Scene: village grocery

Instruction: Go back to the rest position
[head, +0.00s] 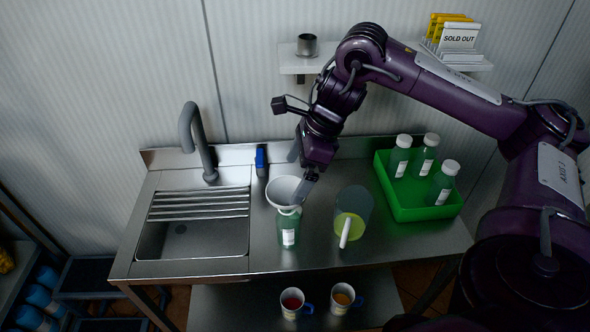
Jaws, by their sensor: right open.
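My right arm comes in from the right and reaches across the steel counter. My right gripper (305,188) points down at the right edge of a white funnel (284,188). Its jaws are open; whether they touch the funnel I cannot tell. The funnel sits in the neck of a green bottle (288,230) with a white label, standing upright on the counter. My left gripper is not in view.
A pitcher (354,205) with yellow-green liquid stands close to the right. A green crate (412,209) holds three white-capped bottles. A sink (195,225) with a tap (195,140) is at left. Two mugs (292,302) stand on the lower shelf. A wall shelf (300,66) is behind.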

